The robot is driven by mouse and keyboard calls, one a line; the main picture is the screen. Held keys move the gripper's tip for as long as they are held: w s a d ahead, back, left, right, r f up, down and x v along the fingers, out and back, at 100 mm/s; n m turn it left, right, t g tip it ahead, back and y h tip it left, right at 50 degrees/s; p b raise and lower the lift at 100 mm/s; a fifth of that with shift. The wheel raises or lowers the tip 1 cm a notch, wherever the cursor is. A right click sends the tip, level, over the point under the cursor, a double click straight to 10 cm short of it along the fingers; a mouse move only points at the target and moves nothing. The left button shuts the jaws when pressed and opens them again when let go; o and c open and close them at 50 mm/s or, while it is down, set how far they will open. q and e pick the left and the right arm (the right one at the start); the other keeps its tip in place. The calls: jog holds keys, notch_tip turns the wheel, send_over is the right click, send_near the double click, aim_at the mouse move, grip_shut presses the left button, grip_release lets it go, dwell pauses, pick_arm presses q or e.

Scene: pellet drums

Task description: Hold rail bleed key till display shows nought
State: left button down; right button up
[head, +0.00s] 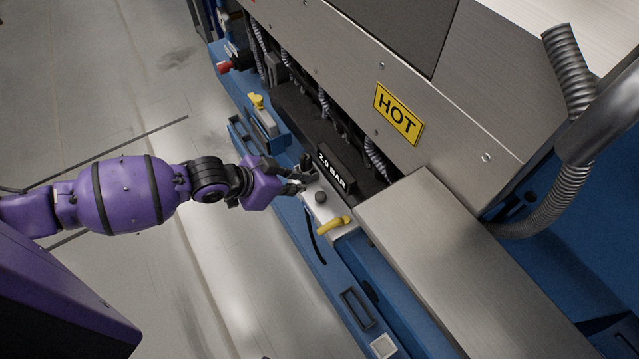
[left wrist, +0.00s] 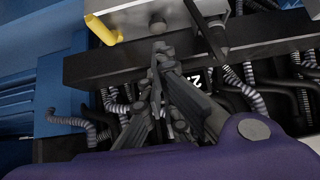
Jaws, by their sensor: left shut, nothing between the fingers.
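The display (head: 331,170) reads 2.0 BAR on a dark block at the machine's rail; part of a white digit on the display shows upside down in the left wrist view (left wrist: 195,80). A dark round button (head: 320,197), which looks like the bleed key, sits on a pale metal box (head: 341,231) beside a yellow lever (head: 333,225). The button also shows in the left wrist view (left wrist: 158,23). My left gripper (head: 301,180) is shut and empty, close to the button and the display. I cannot tell whether its fingertips (left wrist: 160,50) touch the box. My right gripper is out of view.
A steel housing with a yellow HOT sign (head: 398,114) rises behind the rail. A second yellow lever (head: 257,101) and a red knob (head: 224,67) stand farther along the blue frame. Ribbed hoses (head: 375,158) hang behind the display. The floor at left is open.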

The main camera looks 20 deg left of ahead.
aim_at(320, 198)
pick_arm(q)
jog(key=b+x, duration=0.2)
jog(key=x, duration=0.8)
jog(key=shift+w, duration=0.15)
notch_tip(320, 198, down, 2)
jog(key=shift+b, duration=0.3)
jog(key=shift+s+f, duration=0.1)
jog(key=shift+s, duration=0.1)
dwell(0.7)
dwell(1.1)
